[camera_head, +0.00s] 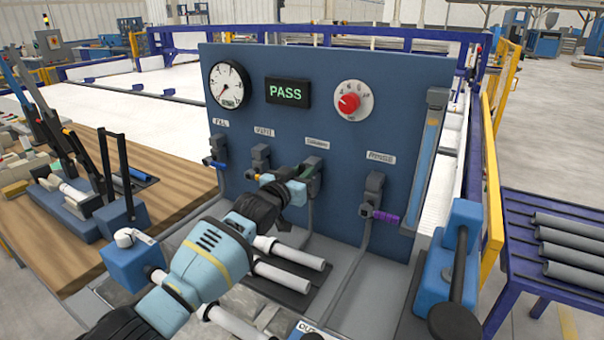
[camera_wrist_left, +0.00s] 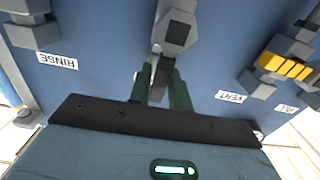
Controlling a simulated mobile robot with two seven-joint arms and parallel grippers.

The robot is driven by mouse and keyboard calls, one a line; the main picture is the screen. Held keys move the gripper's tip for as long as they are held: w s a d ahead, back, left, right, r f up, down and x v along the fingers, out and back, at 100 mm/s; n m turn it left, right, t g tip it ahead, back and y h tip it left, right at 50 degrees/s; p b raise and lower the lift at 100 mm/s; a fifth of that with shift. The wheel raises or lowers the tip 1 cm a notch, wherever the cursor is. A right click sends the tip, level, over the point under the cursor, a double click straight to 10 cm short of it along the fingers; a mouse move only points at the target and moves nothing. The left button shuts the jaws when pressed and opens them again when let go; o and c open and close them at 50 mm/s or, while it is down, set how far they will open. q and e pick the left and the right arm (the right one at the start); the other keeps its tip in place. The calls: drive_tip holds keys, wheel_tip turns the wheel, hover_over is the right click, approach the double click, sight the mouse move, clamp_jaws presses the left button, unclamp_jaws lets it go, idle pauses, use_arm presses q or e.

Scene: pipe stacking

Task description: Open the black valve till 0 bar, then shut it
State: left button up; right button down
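The black valve (camera_head: 312,172) is the third of the valves on the blue panel, under a white label too small to read. In the left wrist view its grey body (camera_wrist_left: 176,32) and dark handle (camera_wrist_left: 157,76) show at the middle. My left gripper (camera_head: 297,186) is at this valve, its green fingers (camera_wrist_left: 162,88) close on both sides of the handle, and seems shut on it. The gripper hides most of the handle in the head view. The round pressure gauge (camera_head: 229,85) is at the panel's upper left; its reading is too small to tell. My right gripper is not in view.
The FILL valve (camera_head: 217,158) has a blue handle, the VENT valve (camera_head: 260,158) an orange-yellow one, the RINSE valve (camera_head: 374,190) a purple one. A display (camera_head: 288,93) reads PASS beside a red knob (camera_head: 350,103). White pipes (camera_head: 288,262) lie below. A blue clamp (camera_head: 455,265) stands right.

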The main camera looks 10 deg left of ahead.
sight(300, 173)
use_arm(q)
drive_tip(key=shift+o, duration=1.3)
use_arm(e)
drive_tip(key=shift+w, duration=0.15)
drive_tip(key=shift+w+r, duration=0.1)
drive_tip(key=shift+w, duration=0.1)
